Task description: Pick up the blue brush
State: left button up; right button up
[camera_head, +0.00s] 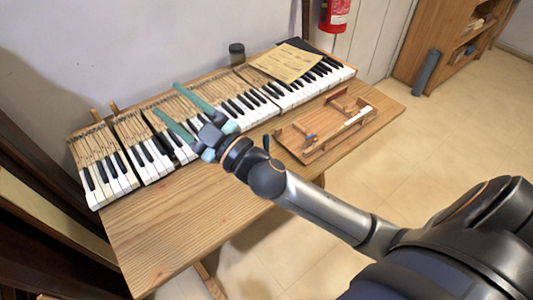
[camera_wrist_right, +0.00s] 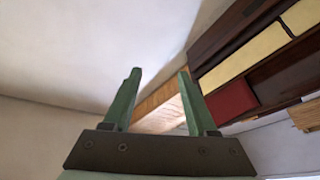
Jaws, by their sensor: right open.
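My right gripper (camera_head: 166,98) is open and empty, its two teal fingers spread above the left part of the piano keys (camera_head: 255,98). It also shows open in the right wrist view (camera_wrist_right: 159,72), with nothing between the fingers. A small blue item (camera_head: 309,137) lies on the wooden tray (camera_head: 345,139) at the table's right side, to the right of my right gripper and apart from it. It is too small to tell whether it is the blue brush. No brush shows clearly in the right wrist view. My left gripper is not in view.
The wooden table (camera_head: 175,235) is bare at its front left. A paper sheet (camera_head: 288,63) lies on the keyboard, and a dark jar (camera_head: 237,53) stands behind it. The wall is close behind the table. A wooden shelf (camera_head: 425,40) stands at the back right.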

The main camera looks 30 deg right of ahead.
jog(key=s+a+r+n+g+y, duration=0.2)
jog(key=a+r+n+g+y, duration=0.3)
jog(key=a+n+y, duration=0.45)
jog(key=n+g+h, duration=0.8)
jog(key=g+h, duration=0.7)
jog(key=h, duration=0.3)
send_near(266, 147)
jog(key=shift+w+d+f+y, duration=0.1)
jog(key=shift+w+d+y, duration=0.2)
jog(key=shift+d, duration=0.65)
notch_tip(266, 147, down, 6)
jog(key=shift+f+p, duration=0.2)
jog(key=shift+p, duration=0.15)
jog(key=f, duration=0.3)
jog(key=a+f+p, duration=0.1)
jog(key=shift+f, duration=0.35)
jog(key=shift+d+f, duration=0.1)
jog(key=shift+f, duration=0.4)
grip_shut()
